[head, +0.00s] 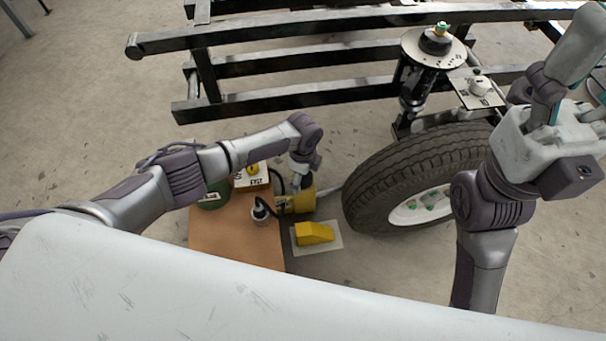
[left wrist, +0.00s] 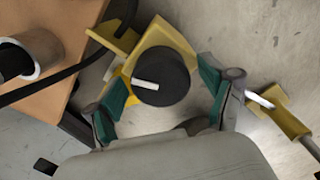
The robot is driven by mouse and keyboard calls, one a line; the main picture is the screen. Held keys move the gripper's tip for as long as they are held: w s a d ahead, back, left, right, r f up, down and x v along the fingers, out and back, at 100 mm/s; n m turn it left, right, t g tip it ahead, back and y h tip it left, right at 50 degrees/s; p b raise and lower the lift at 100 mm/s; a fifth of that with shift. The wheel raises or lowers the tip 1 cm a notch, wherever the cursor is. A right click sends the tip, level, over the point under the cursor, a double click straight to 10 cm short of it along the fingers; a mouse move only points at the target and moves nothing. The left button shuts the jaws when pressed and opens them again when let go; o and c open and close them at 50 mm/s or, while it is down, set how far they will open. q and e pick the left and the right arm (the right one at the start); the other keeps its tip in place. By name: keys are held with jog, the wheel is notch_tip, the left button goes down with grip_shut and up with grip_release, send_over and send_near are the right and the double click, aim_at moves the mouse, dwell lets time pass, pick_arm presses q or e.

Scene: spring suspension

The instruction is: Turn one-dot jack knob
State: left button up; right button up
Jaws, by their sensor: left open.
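The jack (head: 301,197) is a yellow body beside the wooden bench's right edge, left of the tyre. In the left wrist view, its black round knob (left wrist: 160,80) has a white bar mark pointing sideways. I cannot make out any dot. My left gripper (head: 302,172) is over the jack and hides most of the knob in the head view. In the left wrist view, the left gripper (left wrist: 163,86) is open, its green-padded fingers on either side of the knob. Whether they touch it is unclear. My right gripper (head: 565,105) is at the upper right, away from the jack; its jaws are unclear.
A wooden bench (head: 225,238) carries a panel with a yellow knob (head: 253,170) and a black-and-steel cylinder (head: 260,211). A yellow wedge (head: 314,233) lies on a floor plate in front. The tyre (head: 385,178) and black frame (head: 270,62) stand right and behind.

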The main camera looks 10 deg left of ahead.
pick_arm(q)
notch_tip(320, 180, up, 12)
dwell(0.5)
